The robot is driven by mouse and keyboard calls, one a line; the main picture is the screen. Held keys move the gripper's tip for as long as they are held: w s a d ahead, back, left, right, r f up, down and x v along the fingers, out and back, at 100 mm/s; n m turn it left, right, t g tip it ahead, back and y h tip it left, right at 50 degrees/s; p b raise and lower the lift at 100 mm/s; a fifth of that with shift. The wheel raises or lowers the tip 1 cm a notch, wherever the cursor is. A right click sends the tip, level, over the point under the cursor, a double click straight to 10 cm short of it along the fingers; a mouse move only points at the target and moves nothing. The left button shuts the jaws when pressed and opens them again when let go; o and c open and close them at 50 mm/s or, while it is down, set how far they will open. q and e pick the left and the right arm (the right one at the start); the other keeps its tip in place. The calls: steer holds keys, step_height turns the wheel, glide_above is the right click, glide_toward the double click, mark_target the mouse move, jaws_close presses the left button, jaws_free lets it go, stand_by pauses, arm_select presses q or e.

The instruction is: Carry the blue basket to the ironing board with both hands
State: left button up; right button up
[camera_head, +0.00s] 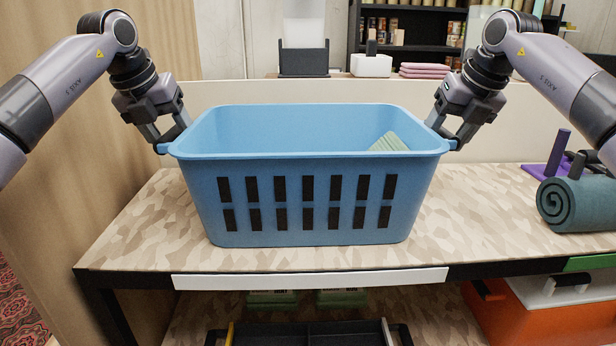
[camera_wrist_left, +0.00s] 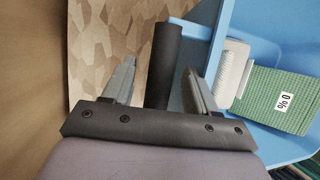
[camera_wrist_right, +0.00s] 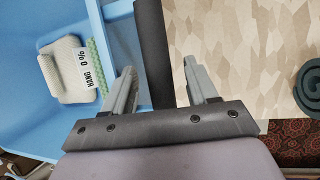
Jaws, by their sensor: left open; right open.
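The blue basket (camera_head: 300,170) stands upright on a camouflage-patterned shelf top (camera_head: 135,235). A green item (camera_head: 388,143) with a label shows inside it. My left gripper (camera_head: 172,138) is at the basket's left end. In the left wrist view, its open fingers (camera_wrist_left: 160,85) stand on either side of a dark bar (camera_wrist_left: 164,55) beside the basket wall. My right gripper (camera_head: 447,136) is at the right end. In the right wrist view, its open fingers (camera_wrist_right: 160,85) likewise straddle a dark bar (camera_wrist_right: 153,45). I cannot make out an ironing board.
A rolled teal mat (camera_head: 578,203) and purple items lie at the right. An orange box (camera_head: 535,308) and a black tray (camera_head: 310,333) are below the shelf top. A low pale partition (camera_head: 270,92) stands behind the basket. A wooden panel (camera_head: 60,130) is at the left.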

arm_select(q)
steer(key=shift+x, duration=1.25)
arm_select(e)
steer(key=shift+x, duration=1.3)
arm_select(q)
jaws_close()
arm_select(e)
jaws_close()
arm_select(q)
steer(key=shift+r, duration=0.15)
arm_select(e)
steer(key=shift+r, duration=0.15)
